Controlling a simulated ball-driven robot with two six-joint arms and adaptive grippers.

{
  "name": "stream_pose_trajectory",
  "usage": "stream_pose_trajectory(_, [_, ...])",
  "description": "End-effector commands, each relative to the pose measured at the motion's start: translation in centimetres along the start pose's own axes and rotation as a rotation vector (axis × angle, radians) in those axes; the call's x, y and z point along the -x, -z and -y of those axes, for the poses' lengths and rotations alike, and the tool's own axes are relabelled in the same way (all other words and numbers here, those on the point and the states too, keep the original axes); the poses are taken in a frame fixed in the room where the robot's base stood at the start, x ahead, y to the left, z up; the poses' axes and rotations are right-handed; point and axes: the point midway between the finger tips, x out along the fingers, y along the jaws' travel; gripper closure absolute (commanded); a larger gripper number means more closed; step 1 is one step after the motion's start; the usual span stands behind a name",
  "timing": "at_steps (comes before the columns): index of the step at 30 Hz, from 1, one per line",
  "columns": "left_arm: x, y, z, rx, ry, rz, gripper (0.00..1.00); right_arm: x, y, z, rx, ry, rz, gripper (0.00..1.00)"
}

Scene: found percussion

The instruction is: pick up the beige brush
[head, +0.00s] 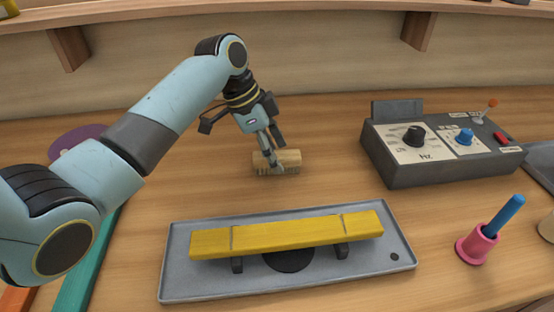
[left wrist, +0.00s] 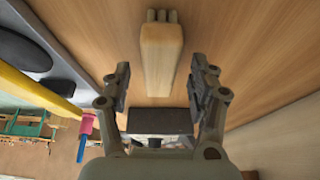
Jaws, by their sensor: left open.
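The beige brush (head: 289,158) lies on the wooden bench behind the grey tray, a short block with bristles at its lower edge. My left gripper (head: 273,152) reaches down over it, and a finger hides part of its front. In the left wrist view, the brush (left wrist: 160,50) appears as a pale wooden block between the two spread fingers of my left gripper (left wrist: 160,72). A gap shows on both sides, so the gripper is open and not holding it. My right gripper is not in view.
A grey tray (head: 180,285) with a yellow bar (head: 285,234) stands in front. A grey control box (head: 400,175) with knobs is at the right. A pink holder (head: 474,248) with a blue stick stands front right. Bench around the brush is clear.

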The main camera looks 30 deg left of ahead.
Motion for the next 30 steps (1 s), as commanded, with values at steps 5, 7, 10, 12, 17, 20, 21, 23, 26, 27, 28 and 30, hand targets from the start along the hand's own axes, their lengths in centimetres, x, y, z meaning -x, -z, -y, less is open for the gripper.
stream_pose_trajectory(5, [-1.5, 0.0, 0.0, -0.001, 0.001, 0.000, 0.40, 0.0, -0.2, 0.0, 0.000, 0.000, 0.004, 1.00])
stream_pose_trajectory(7, [-1.6, 0.0, 0.0, -0.002, 0.002, 0.000, 0.40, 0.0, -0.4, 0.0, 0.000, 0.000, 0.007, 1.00])
stream_pose_trajectory(10, [-1.6, 0.0, 0.0, -0.001, 0.002, 0.000, 0.40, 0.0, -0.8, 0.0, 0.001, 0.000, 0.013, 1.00])
stream_pose_trajectory(12, [-1.5, 0.0, 0.0, -0.001, 0.001, 0.000, 0.40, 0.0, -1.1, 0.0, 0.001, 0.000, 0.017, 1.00])
stream_pose_trajectory(17, [-1.6, 0.0, 0.0, -0.001, 0.001, 0.000, 0.40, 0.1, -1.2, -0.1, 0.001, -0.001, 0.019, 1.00])
stream_pose_trajectory(20, [-1.7, -0.1, 0.0, -0.001, 0.001, 0.000, 0.40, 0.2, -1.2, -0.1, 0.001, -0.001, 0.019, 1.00])
stream_pose_trajectory(21, [-1.7, -0.1, 0.0, 0.000, 0.000, 0.000, 0.40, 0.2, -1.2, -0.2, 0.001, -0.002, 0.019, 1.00])
stream_pose_trajectory(23, [-1.8, -0.1, -0.1, 0.000, 0.000, 0.000, 0.40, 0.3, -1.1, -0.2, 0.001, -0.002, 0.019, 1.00])
stream_pose_trajectory(26, [-1.9, -0.2, -0.1, -0.001, 0.000, 0.000, 0.40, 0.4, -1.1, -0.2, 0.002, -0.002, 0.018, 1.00])
stream_pose_trajectory(27, [-1.9, -0.2, 0.0, -0.001, 0.001, 0.000, 0.40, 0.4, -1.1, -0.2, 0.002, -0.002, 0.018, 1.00])
stream_pose_trajectory(28, [-2.0, -0.2, 0.0, -0.001, 0.001, 0.000, 0.40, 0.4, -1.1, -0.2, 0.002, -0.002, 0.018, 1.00])
stream_pose_trajectory(30, [-2.0, -0.2, 0.0, -0.001, 0.001, 0.000, 0.40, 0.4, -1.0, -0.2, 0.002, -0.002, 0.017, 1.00])
